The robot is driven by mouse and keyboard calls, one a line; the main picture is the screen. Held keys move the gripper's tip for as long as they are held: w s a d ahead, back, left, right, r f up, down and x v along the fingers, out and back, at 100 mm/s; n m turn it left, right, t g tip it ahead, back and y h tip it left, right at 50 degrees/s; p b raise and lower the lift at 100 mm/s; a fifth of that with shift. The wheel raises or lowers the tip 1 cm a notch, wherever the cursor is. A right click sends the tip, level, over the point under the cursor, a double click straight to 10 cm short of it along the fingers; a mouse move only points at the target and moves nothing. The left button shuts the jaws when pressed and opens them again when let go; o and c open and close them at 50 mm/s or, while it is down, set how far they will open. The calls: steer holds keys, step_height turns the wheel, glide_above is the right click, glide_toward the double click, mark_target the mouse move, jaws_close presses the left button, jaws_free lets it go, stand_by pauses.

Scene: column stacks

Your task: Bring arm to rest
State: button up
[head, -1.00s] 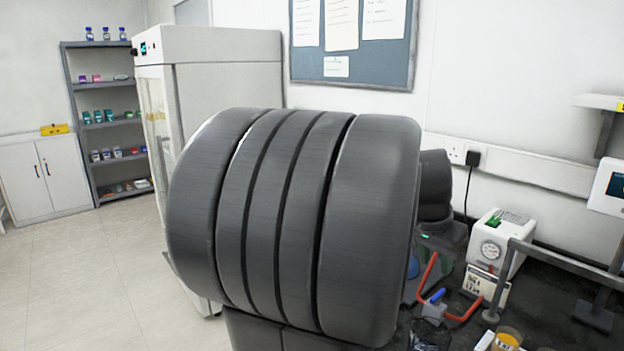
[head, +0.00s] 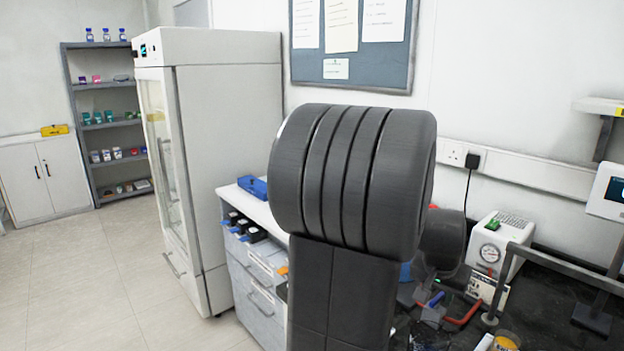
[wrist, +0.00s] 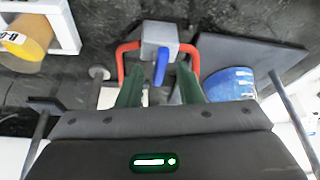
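The red handle and blue lever also show there, at the right of my arm.
A white instrument with a dial (head: 490,250) and a grey rail (head: 560,262) stand on the dark bench (head: 540,325) at right. A blue box (head: 253,187) lies on a white drawer unit (head: 262,300) left of my arm. A tall cabinet (head: 225,130) stands behind; floor at left is clear.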

steer(key=shift+d+n+t+y, duration=0.2)
steer(key=shift+n+y, duration=0.3)
steer(key=shift+n, duration=0.95)
steer(key=shift+d+n+t+y, duration=0.1)
steer(key=shift+n+t+y, duration=0.3)
steer(key=shift+n, duration=1.35)
steer(key=shift+y, duration=0.3)
steer(key=shift+s+a, duration=0.1)
steer(key=shift+a, duration=0.05)
